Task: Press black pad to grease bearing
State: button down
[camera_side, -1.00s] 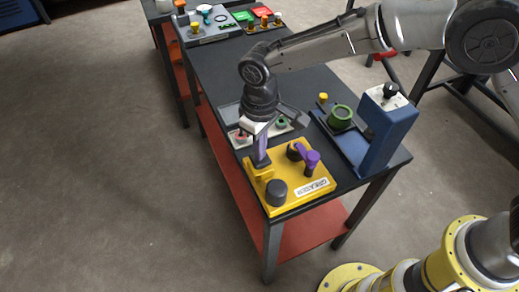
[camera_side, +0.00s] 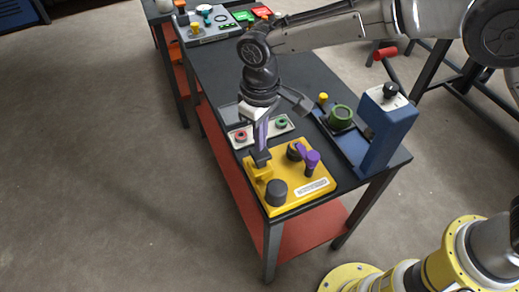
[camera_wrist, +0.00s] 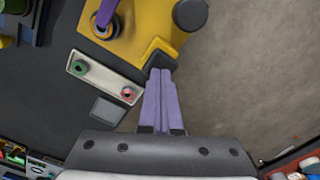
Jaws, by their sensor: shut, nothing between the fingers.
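The yellow greaser (camera_side: 300,193) sits at the near end of the dark bench, with a white label on its front. Its black pad (camera_side: 261,158) stands over a yellow bracket at the left; it also shows in the wrist view (camera_wrist: 160,62). My gripper (camera_side: 261,147) points down with its purple fingers closed together and empty. The fingertips (camera_wrist: 160,72) are at or just above the pad; I cannot tell whether they touch. A dark round seat (camera_side: 296,151) with a purple arm and purple knob (camera_side: 312,160) is on the right; a ring with orange (camera_wrist: 103,30) shows there.
A black cylinder (camera_side: 276,192) stands on the greaser's front corner. A pale tray (camera_side: 262,133) with a red and a green ring lies behind. A blue press (camera_side: 388,130) with a green part (camera_side: 340,115) stands at right. The bench middle is clear.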

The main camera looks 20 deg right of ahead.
jog(key=shift+r, duration=3)
